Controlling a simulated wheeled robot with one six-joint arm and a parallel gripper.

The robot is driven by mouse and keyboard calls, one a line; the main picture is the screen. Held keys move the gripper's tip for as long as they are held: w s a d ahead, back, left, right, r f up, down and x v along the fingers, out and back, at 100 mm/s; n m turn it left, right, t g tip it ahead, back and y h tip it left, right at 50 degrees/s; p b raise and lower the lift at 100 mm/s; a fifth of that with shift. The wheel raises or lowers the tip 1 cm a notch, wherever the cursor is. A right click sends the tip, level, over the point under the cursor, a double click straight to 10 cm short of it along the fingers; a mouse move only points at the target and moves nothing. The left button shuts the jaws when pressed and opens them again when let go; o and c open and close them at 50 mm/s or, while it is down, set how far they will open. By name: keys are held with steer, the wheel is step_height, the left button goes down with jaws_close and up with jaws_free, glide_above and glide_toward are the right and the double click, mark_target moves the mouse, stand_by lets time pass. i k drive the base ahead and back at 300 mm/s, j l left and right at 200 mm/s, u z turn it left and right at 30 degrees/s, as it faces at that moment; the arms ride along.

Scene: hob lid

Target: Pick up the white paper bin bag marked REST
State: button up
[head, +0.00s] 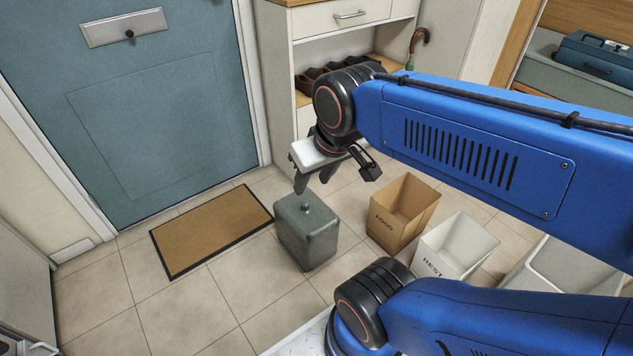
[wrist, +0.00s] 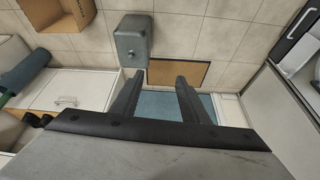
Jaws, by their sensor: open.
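The white paper bin bag marked REST (head: 453,247) stands open and upright on the tiled floor in the head view, right of centre. My arm's lower link hides part of its base. I do not make it out in the wrist view. My gripper (head: 315,180) is open and empty, up and to the left of the bag, over the area near the grey lidded bin. In the wrist view its two dark fingers (wrist: 158,92) are spread with nothing between them.
A brown paper bag marked FOOD (head: 402,216) stands directly left of the white bag. A grey lidded bin (head: 307,232) stands left of that. A pale container (head: 560,277) is at the right.

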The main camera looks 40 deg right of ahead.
mark_target(457, 247)
steer(key=z, duration=2.1)
steer(key=k+j+z, duration=0.25)
steer(key=i+j, duration=0.05)
steer(key=i, duration=0.05)
